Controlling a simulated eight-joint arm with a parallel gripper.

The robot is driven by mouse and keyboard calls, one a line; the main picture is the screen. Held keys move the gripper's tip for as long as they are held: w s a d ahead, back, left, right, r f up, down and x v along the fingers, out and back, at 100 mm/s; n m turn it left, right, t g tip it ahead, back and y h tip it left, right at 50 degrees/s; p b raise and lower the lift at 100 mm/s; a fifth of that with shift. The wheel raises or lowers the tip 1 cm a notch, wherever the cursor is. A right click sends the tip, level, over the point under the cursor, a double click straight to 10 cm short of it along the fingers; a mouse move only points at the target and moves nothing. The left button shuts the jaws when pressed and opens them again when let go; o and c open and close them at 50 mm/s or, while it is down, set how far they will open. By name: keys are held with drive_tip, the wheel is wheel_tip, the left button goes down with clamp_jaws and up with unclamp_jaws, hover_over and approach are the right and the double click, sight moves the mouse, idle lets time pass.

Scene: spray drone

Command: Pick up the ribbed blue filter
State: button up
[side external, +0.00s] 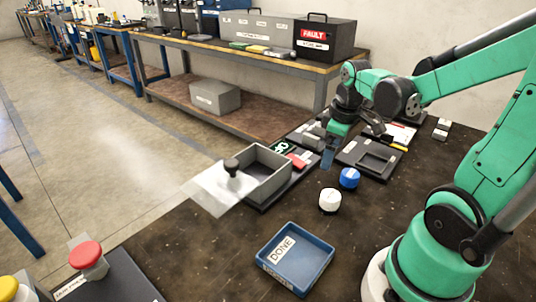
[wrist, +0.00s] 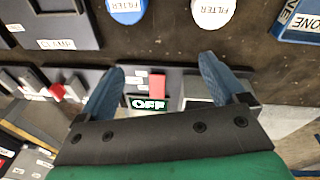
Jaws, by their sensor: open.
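The ribbed blue filter (side external: 349,178) stands upright on the dark bench, just behind a white filter (side external: 330,200). In the wrist view the blue filter (wrist: 126,9) is cut off by the top edge, with a "FILTER" label on it, left of the white filter (wrist: 213,12). My gripper (side external: 328,160) is above the bench, to the left of the blue filter and a little farther back. In the wrist view my gripper's fingers (wrist: 157,75) are spread apart with nothing between them. The fingers do not touch the filter.
A blue "DONE" tray (side external: 269,265) lies at the front. A grey open box (side external: 284,179) with a clear flap and black knob stands left. A dark recessed plate (side external: 350,154) lies behind the filters.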

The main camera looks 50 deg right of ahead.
drive_tip(key=g+y, duration=0.1)
drive_tip(key=g, duration=0.1)
hover_over(351, 173)
wheel_tip(351, 173, down, 2)
drive_tip(key=shift+w+f+n, duration=0.1)
drive_tip(key=shift+f+n, duration=0.15)
drive_tip(key=shift+n, duration=0.15)
drive_tip(key=shift+f, duration=2.8)
drive_tip(key=c, duration=1.3)
drive_tip(key=shift+c, duration=0.2)
drive_tip(key=shift+r, duration=0.2)
